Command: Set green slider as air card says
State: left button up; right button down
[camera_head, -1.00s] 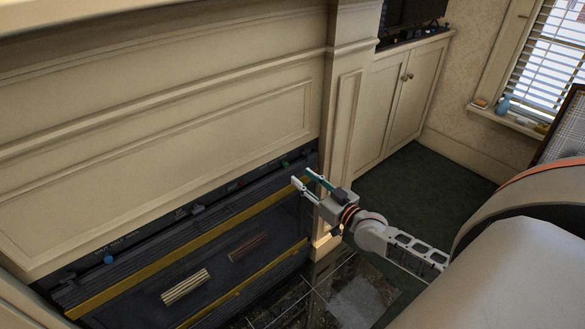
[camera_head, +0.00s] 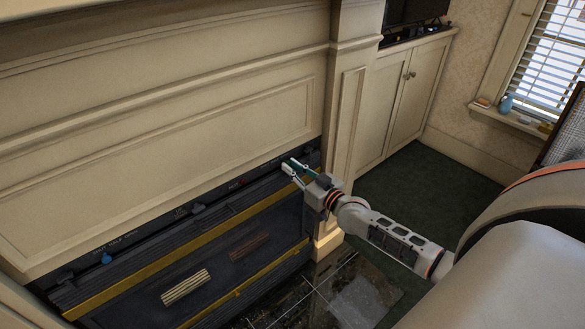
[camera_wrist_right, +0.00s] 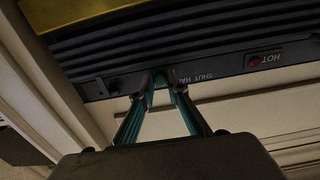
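The green slider (camera_wrist_right: 160,77) is a small knob on the dark strip along the heater's top edge, near the "SHUT" and "HAL..." lettering in the right wrist view. My right gripper (camera_head: 288,164) reaches the right end of this strip. In the wrist view its teal fingertips (camera_wrist_right: 163,82) stand on either side of the slider, partly apart; whether they touch it is not clear. In the head view the fingers hide the slider. The air card is not seen. My left gripper is not in view.
The dark heater front (camera_head: 210,254) has yellow bars and sits under the cream mantel (camera_head: 170,125). A blue knob (camera_head: 106,258) is at the strip's left end. A cream pilaster (camera_head: 347,125) stands right of the heater.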

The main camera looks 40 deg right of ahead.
aim_at(265, 171)
jog(key=a+p, duration=0.2)
jog(key=a, duration=0.1)
jog(key=a+p, duration=0.1)
jog(key=a, duration=0.1)
jog(key=shift+s+r, duration=0.1)
jog(key=shift+r, duration=0.3)
jog(key=shift+s+a+f+p, duration=0.15)
jog(key=shift+a+p, duration=0.1)
jog(key=shift+a, duration=0.35)
jog(key=shift+a+f+p, duration=0.15)
jog(key=shift+a+p, duration=0.1)
jog(key=shift+a, duration=0.35)
jog(key=shift+f, duration=0.1)
jog(key=c, duration=2.1)
grip_release()
jog(key=shift+a, duration=0.1)
jog(key=shift+o, duration=0.6)
jog(key=shift+s, duration=0.2)
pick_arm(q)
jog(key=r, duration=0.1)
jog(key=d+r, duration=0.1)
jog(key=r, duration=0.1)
pick_arm(e)
jog(key=s+d, duration=0.1)
jog(key=s, duration=1)
jog(key=shift+s, duration=0.35)
